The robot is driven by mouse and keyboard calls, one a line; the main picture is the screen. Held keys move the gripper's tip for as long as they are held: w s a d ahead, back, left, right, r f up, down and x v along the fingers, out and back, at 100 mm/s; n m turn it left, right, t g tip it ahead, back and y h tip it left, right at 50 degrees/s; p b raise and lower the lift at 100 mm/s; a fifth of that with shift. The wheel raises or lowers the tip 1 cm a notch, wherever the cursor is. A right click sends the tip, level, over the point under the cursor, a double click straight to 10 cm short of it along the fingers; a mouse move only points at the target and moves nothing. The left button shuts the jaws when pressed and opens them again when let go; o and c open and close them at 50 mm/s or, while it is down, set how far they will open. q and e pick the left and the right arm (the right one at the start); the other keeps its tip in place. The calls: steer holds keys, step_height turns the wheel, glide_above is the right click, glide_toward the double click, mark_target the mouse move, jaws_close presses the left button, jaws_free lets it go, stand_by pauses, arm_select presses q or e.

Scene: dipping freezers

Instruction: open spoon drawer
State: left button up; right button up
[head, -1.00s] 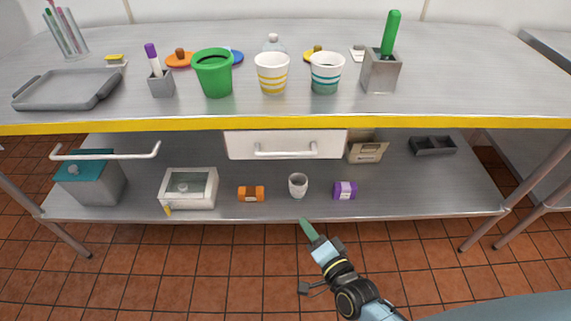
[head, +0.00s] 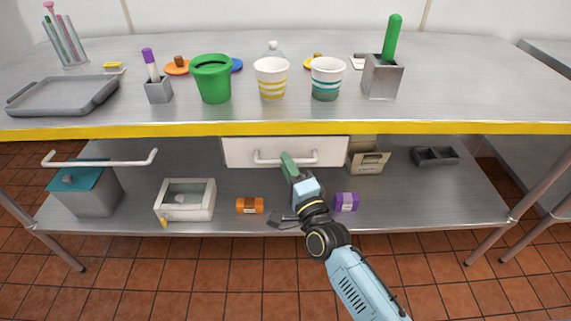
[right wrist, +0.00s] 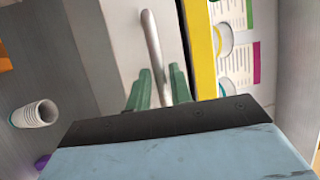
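The white drawer (head: 240,152) hangs under the yellow-edged worktop and looks closed. Its pale bar handle (head: 268,161) runs across its front; in the right wrist view the handle (right wrist: 153,45) runs down between my green fingers. My right gripper (head: 288,160) is at the drawer front, in line with the handle. In the right wrist view the right gripper (right wrist: 160,85) is open, one finger on each side of the bar, with gaps visible. Whether the bar sits fully between the fingertips in depth is hard to tell. My left gripper is not in view.
On the worktop (head: 300,112) stand a green bucket (head: 211,80), striped cups (head: 271,80) and a grey holder (head: 382,78). The lower shelf holds a glass-lidded box (head: 187,199), an orange item (head: 250,205) and a purple item (head: 346,202). A white cup (right wrist: 36,114) shows in the wrist view.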

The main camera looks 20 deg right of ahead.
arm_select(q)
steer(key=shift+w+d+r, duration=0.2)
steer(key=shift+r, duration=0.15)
arm_select(e)
steer(key=shift+x, duration=0.75)
steer(key=shift+c, duration=0.4)
jaws_close()
steer(key=shift+s+a, duration=0.1)
